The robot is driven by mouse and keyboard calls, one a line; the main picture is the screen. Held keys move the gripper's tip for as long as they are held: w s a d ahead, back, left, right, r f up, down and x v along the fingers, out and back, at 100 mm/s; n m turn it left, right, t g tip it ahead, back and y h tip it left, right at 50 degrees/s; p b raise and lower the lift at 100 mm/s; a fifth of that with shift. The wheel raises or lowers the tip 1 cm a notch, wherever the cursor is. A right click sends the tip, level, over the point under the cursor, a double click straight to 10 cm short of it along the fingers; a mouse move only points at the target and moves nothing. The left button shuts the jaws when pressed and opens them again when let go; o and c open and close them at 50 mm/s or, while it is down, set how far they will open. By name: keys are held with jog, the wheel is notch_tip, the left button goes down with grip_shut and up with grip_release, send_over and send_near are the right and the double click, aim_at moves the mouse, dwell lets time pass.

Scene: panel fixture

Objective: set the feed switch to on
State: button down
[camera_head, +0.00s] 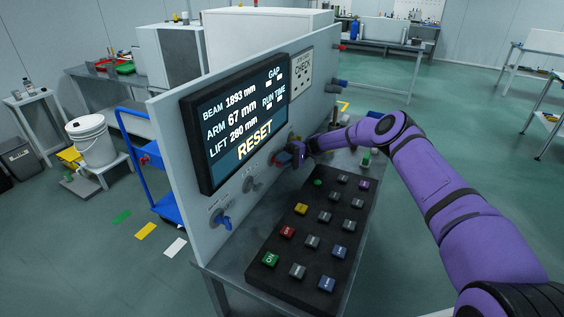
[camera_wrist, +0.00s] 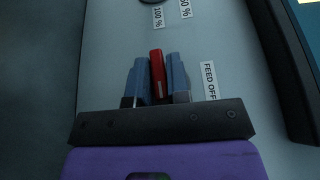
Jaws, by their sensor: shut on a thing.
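The feed switch shows in the wrist view as a red lever (camera_wrist: 157,72) on the grey panel, beside a label reading FEED OFF (camera_wrist: 209,82). My gripper (camera_wrist: 158,80) has its two blue-grey fingers on either side of the lever and is shut on it. In the head view, my gripper (camera_head: 296,150) is at the panel (camera_head: 215,245), just right of the screen's lower corner. The lever is small there and partly covered by the gripper. The lever's base and any ON label cannot be made out.
The screen (camera_head: 240,120) reads RESET. A blue-handled knob (camera_head: 222,221) sits low on the panel, with another small control (camera_head: 250,184) between it and my gripper. A black keypad (camera_head: 312,240) with several coloured buttons lies below my arm. Open floor is at the right.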

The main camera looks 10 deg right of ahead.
jog(key=c, duration=1.2)
grip_release()
jog(key=shift+o, duration=0.2)
jog(key=v, duration=0.7)
jog(key=shift+d, duration=0.25)
jog(key=shift+w, duration=0.15)
jog(key=shift+f, duration=0.1)
